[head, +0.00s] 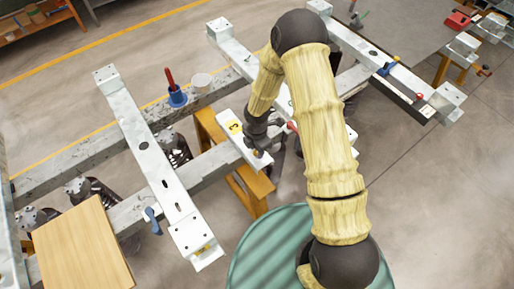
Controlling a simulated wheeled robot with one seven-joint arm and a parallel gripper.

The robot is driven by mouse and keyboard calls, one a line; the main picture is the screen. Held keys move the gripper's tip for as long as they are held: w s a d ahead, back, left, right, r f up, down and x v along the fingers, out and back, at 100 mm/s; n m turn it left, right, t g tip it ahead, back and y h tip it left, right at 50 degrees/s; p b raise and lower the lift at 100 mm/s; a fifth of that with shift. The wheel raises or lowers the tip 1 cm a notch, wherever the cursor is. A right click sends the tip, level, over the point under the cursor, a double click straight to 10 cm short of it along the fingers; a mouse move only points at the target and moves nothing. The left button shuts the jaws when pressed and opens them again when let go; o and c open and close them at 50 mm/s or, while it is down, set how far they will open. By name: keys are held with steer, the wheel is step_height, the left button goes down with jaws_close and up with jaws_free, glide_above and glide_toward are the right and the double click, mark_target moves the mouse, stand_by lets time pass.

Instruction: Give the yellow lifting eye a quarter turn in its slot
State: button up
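A pale narrow plate (228,121) lies across the grey beams left of my arm. A yellow piece with a dark mark (235,127) shows on its upper left part. A tiny dull-yellow spot (258,153) shows at the plate's lower end, right by my fingertips. I cannot tell for sure which of the two is the lifting eye, and no slot can be made out. My gripper (257,150) points down at the plate's lower end. It is dark and small here, so I cannot see whether its fingers are apart or closed on something.
A long pale beam (135,125) with holes lies to the left. A wooden board (80,245) is at lower left. A blue-handled clamp (388,68) is at right.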

steer(key=shift+s, duration=0.1)
step_height(320, 180, up, 17)
steer(key=shift+r+p, duration=0.2)
steer(key=shift+p, duration=0.15)
stand_by(0.3)
steer(key=shift+d, duration=0.1)
stand_by(0.3)
steer(key=s+d+r+m+t, duration=0.1)
steer(key=s+d+r+m, duration=0.4)
steer(key=m, duration=0.7)
steer(key=s+d+r+m+t, duration=0.1)
steer(key=s+d+r+m, duration=0.4)
steer(key=m, duration=0.7)
steer(key=s+d, duration=0.2)
steer(key=d, duration=0.1)
steer(key=shift+s+d+m+t, duration=0.2)
steer(key=shift+d+m+t, duration=0.1)
steer(key=shift+m, duration=0.1)
